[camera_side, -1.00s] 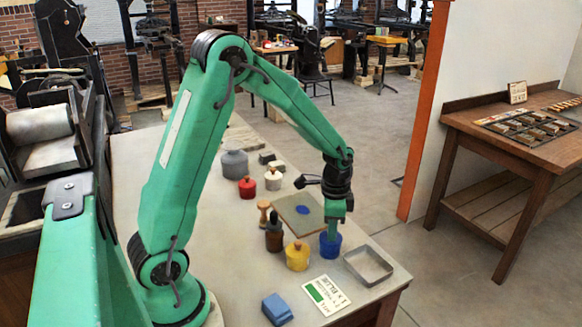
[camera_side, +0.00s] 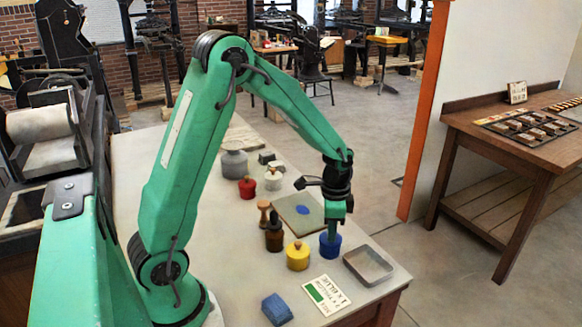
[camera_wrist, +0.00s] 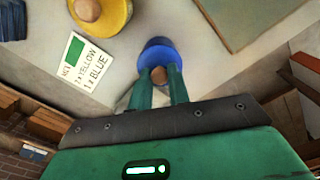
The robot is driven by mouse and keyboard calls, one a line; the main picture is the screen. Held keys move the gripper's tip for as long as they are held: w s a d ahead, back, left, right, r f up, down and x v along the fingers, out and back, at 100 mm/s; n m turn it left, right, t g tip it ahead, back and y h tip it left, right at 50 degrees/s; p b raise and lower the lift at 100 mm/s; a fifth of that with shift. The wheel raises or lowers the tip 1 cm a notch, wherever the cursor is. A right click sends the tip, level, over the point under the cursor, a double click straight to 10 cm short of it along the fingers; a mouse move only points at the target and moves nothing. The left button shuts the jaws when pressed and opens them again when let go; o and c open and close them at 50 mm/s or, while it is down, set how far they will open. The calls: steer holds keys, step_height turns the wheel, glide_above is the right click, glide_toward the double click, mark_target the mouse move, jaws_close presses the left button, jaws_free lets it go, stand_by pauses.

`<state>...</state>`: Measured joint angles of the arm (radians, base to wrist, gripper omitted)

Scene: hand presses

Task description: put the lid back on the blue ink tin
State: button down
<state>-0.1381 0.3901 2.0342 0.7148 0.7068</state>
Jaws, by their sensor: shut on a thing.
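The blue ink tin (camera_side: 330,249) stands near the right front of the table. My gripper (camera_side: 331,232) points straight down right over it, with its fingertips at the tin's top. In the wrist view the blue lid (camera_wrist: 156,50) shows as a round disc, and its brown knob (camera_wrist: 158,75) sits between the two green fingers of my gripper (camera_wrist: 160,84). The gripper is shut on this knob. In the side view lid and tin look like one blue body. I cannot tell whether the lid is fully seated; the fingers hide part of it.
The lidded yellow tin (camera_side: 297,257) stands close on the left, a shallow metal tray (camera_side: 368,266) close on the right. A slab with blue ink (camera_side: 290,206) lies behind. A card (camera_side: 326,295) and blue cloth (camera_side: 277,309) lie in front.

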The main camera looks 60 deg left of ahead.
steer(key=c, duration=0.8)
jaws_free()
steer(key=shift+o, duration=0.2)
steer(key=shift+r, duration=0.2)
steer(key=shift+r, duration=3.3)
steer(key=shift+c, duration=0.3)
jaws_close()
